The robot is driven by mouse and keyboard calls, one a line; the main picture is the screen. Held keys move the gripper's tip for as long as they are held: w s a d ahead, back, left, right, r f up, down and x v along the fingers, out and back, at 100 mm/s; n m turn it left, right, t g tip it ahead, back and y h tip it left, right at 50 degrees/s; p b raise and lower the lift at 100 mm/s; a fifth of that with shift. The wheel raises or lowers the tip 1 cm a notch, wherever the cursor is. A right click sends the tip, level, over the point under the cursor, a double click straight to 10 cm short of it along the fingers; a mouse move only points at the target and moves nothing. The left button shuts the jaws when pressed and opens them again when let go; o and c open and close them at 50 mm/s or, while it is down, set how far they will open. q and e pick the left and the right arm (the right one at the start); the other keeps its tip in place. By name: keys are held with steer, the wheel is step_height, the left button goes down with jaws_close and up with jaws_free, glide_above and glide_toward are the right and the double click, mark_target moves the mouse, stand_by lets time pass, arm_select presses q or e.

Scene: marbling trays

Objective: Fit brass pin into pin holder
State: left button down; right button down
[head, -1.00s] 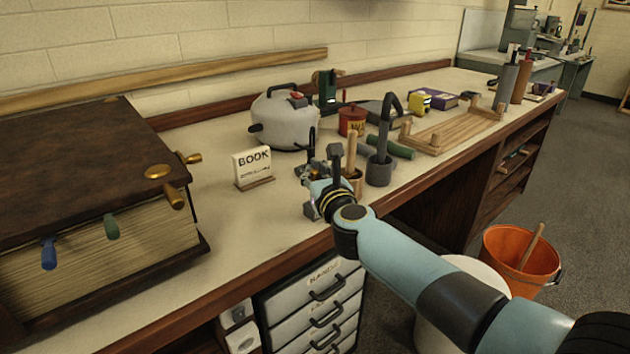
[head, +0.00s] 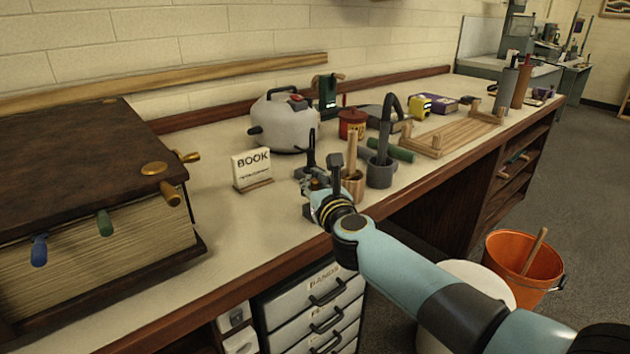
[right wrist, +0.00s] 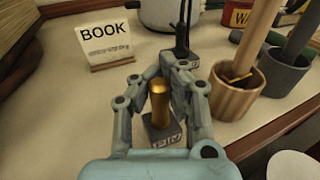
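The brass pin (right wrist: 160,104) stands upright between the two fingers of my right gripper (right wrist: 159,82), seen in the right wrist view. The grey pin holder (right wrist: 166,140), a small block marked PIN, is right below it. The pin's lower end meets the top of the block in the picture. I cannot tell how deep it sits. The fingers lean inward on both sides of the pin; whether they touch it is not clear. In the head view my right gripper (head: 322,186) is low over the bench's front edge and hides the pin. My left gripper is not in view.
A BOOK sign (head: 252,168) stands to the left. A black upright post (head: 311,150) is just behind the gripper. A wooden cup (head: 353,187) and a grey cup (head: 381,174) stand close on the right. A white kettle (head: 285,125) is farther back.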

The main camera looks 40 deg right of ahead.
steer(key=c, duration=1.4)
jaws_free()
steer(key=shift+s, duration=0.1)
steer(key=v, duration=1.1)
steer(key=shift+s, duration=0.4)
steer(key=shift+a, duration=0.1)
